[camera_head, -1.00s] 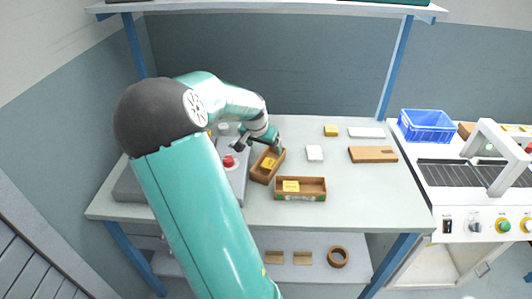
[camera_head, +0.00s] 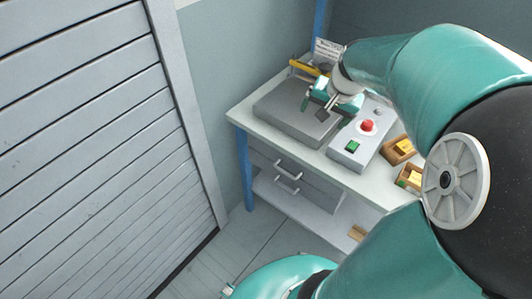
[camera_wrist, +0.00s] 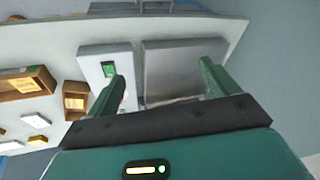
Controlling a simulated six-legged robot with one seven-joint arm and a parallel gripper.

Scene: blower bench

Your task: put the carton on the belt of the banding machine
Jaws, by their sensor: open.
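Two open brown boxes with yellow pieces inside stand on the bench to the right of the grey control box in the head view: a rear box (camera_head: 390,154) and a front box (camera_head: 402,184), partly hidden by my arm. I cannot tell which one is the carton. In the wrist view one box (camera_wrist: 76,104) and a larger one (camera_wrist: 12,88) lie left of my gripper (camera_wrist: 162,75). My gripper (camera_head: 323,110) is open and empty, over the grey flat-topped unit (camera_head: 283,108), away from both boxes. The banding machine is not in view now.
The control box (camera_head: 347,157) has a red button (camera_head: 367,126) and a green switch (camera_head: 352,146). A yellow-handled item and a sign (camera_head: 328,48) stand behind the flat unit. A slatted shutter (camera_head: 85,130) fills the left. Floor (camera_head: 235,245) is clear before the bench.

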